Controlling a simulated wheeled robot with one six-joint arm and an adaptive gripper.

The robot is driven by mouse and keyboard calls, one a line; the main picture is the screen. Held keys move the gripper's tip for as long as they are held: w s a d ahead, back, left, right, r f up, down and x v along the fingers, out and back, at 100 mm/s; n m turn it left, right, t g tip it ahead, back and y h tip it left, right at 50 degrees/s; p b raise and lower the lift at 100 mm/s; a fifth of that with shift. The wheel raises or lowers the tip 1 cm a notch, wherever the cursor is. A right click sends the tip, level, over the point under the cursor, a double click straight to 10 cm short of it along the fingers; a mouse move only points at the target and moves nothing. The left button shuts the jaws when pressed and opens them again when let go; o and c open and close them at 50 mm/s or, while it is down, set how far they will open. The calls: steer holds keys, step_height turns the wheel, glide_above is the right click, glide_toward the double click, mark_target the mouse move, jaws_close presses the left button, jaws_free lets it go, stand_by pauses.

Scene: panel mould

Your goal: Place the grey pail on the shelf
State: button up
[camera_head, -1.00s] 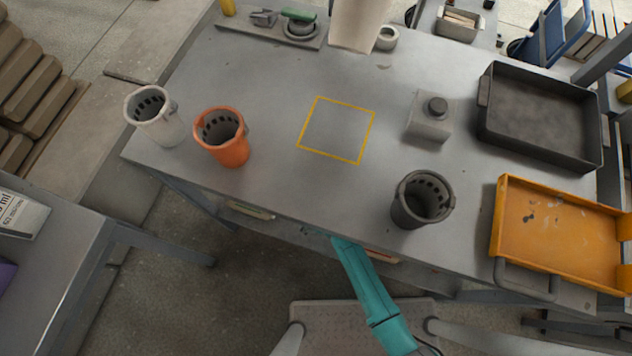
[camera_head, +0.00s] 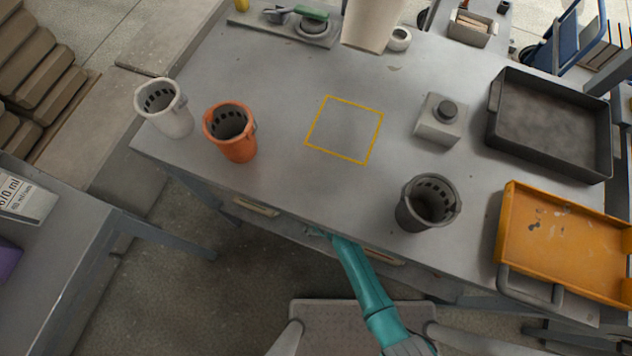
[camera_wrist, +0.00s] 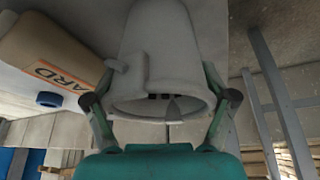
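The grey pail (camera_wrist: 160,45) fills the middle of the wrist view. Its open rim with slots faces towards the camera and its narrower end points away. My gripper (camera_wrist: 158,80) has one finger on each side of the pail, and the fingers appear to press on its wall. In the head view my teal arm reaches in below the front edge of the worktable (camera_head: 290,185); the gripper and the held pail are hidden there. The shelf is not clearly visible in the head view; whether the grey surface behind the pail in the wrist view is the shelf, I cannot tell.
A tan container with lettering (camera_wrist: 55,60) lies close left of the pail. On the worktable stand a whitish pail (camera_head: 172,118), an orange pail (camera_head: 236,147) and a dark grey pail (camera_head: 412,217). A black tray (camera_head: 545,150) and an orange tray (camera_head: 565,240) are at right.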

steer(key=shift+o, duration=1.4)
steer(key=v, duration=1.2)
steer(key=shift+r, duration=0.1)
